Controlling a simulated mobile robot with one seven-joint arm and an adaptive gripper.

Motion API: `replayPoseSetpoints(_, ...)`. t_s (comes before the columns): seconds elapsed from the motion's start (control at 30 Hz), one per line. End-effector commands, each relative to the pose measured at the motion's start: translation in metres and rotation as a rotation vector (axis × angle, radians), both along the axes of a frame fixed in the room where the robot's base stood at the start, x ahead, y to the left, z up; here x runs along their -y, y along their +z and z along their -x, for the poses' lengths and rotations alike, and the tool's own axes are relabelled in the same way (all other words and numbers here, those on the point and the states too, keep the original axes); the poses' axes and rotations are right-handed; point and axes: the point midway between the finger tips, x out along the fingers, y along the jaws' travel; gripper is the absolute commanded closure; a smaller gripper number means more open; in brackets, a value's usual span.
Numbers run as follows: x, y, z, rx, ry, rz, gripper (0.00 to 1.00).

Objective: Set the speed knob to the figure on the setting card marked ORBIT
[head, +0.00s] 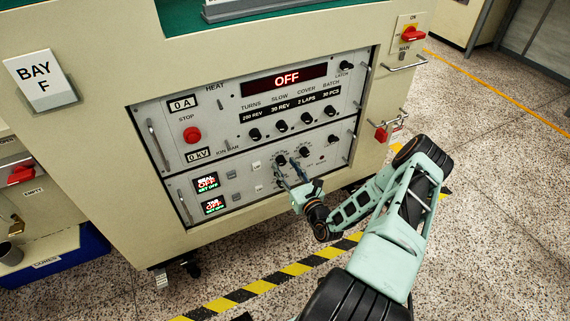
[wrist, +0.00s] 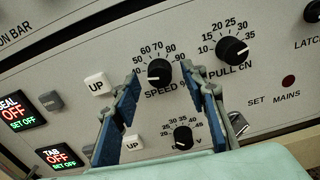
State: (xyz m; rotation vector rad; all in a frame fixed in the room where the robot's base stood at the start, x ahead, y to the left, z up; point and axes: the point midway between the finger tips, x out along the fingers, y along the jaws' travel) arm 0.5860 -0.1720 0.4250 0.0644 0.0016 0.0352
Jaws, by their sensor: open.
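The speed knob (wrist: 159,71) is a round black knob on the grey lower panel, under a scale of printed figures with 50, 60, 70 and 90 legible. Its pale mark seems to face left, towards the low end, but I cannot read the exact figure. It also shows small in the head view (head: 281,160). My gripper (wrist: 161,75) is open, with one blue-padded finger on each side of the knob in the picture. I cannot tell whether the fingertips touch it. Nothing is held. No card marked ORBIT can be seen in either view.
The PULL CN knob (wrist: 232,49) sits close to the right finger, and a smaller V knob (wrist: 183,137) lies below, between the fingers. White UP switches (wrist: 97,84) are at left. The display (head: 285,79) reads OFF.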

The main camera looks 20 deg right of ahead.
Motion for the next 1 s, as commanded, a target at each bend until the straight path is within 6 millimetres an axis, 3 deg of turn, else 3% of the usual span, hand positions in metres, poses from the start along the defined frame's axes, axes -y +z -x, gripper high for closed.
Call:
replayPoseSetpoints(0.37,-0.0013,0.0001,-0.0008,0.000,-0.001,-0.001,0.60)
replayPoseSetpoints(0.73,-0.0012,0.0001,-0.0008,0.000,-0.001,-0.001,0.98)
replayPoseSetpoints(1.0,-0.0013,0.0006,-0.0008,-0.001,-0.001,-0.023,1.00)
